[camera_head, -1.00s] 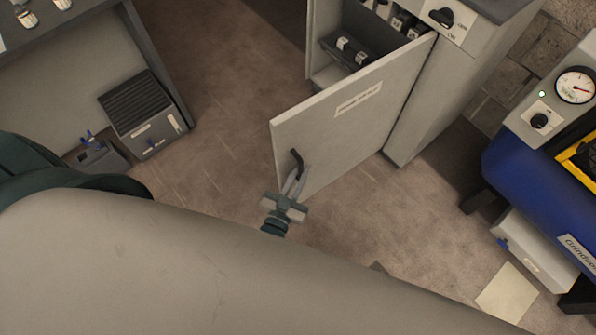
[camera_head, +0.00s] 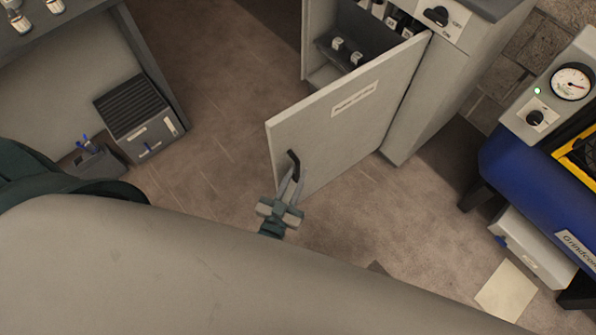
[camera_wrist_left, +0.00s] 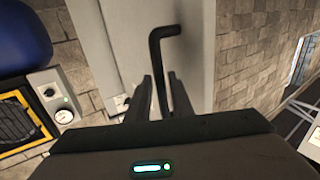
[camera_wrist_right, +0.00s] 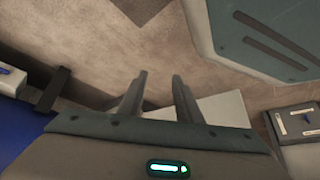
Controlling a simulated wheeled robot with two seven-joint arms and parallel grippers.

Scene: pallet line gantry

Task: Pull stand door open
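The stand door (camera_head: 345,135), a light grey panel with a white label, stands swung open from the grey stand (camera_head: 440,95). Its black bar handle (camera_head: 293,160) is near the door's free edge. My left gripper (camera_head: 291,180) is at the handle. In the left wrist view, the handle (camera_wrist_left: 155,60) runs down between the two close fingers (camera_wrist_left: 162,80), and they appear shut on it. My right gripper (camera_wrist_right: 160,80) shows only in its wrist view, with fingers apart and nothing between them.
A blue machine (camera_head: 525,175) with a gauge stands at the right. A dark ribbed box (camera_head: 140,120) stands on the floor beside a workbench (camera_head: 60,85) at the left. Brown floor (camera_head: 225,110) is clear left of the door.

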